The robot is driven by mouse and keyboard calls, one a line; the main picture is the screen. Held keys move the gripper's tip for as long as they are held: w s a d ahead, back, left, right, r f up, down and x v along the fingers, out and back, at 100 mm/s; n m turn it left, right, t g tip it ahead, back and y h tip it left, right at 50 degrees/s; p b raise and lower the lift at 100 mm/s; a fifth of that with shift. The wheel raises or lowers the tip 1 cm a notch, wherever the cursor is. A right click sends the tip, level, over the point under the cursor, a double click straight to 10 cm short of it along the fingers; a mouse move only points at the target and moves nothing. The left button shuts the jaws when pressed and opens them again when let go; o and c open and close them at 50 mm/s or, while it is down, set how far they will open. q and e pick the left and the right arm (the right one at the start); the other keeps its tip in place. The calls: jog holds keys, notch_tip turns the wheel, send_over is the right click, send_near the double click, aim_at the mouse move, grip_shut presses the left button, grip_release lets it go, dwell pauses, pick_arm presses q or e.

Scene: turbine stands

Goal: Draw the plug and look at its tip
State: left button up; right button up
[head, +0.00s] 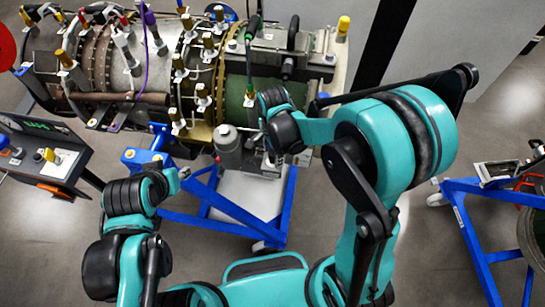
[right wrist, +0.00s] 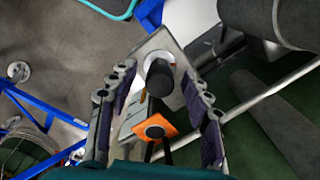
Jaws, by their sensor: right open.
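My right gripper (right wrist: 158,112) is open, with one finger on each side of a black round-ended plug (right wrist: 159,76). The plug stands out from a pale metal block, and both fingers appear apart from it. A small orange square piece with a dark centre (right wrist: 155,127) also lies between the fingers, nearer the palm. In the head view my right wrist is over the front side of the turbine (head: 232,92), and its fingers are mostly hidden by the wrist. My left gripper (head: 176,178) is low in front of the stand, and its jaws cannot be made out.
The turbine rests on a blue stand (head: 222,208) and carries several yellow-topped fittings and cables. A grey cylinder (head: 228,146) is just left of my right wrist. An instrument box (head: 45,155) stands at the left. Another blue stand (head: 480,235) is at the right. Floor shows between them.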

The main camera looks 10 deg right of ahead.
grip_shut()
jog(key=shift+r+p, duration=0.45)
jog(key=shift+r, duration=0.25)
jog(key=shift+r+p, duration=1.65)
jog(key=shift+r, duration=0.7)
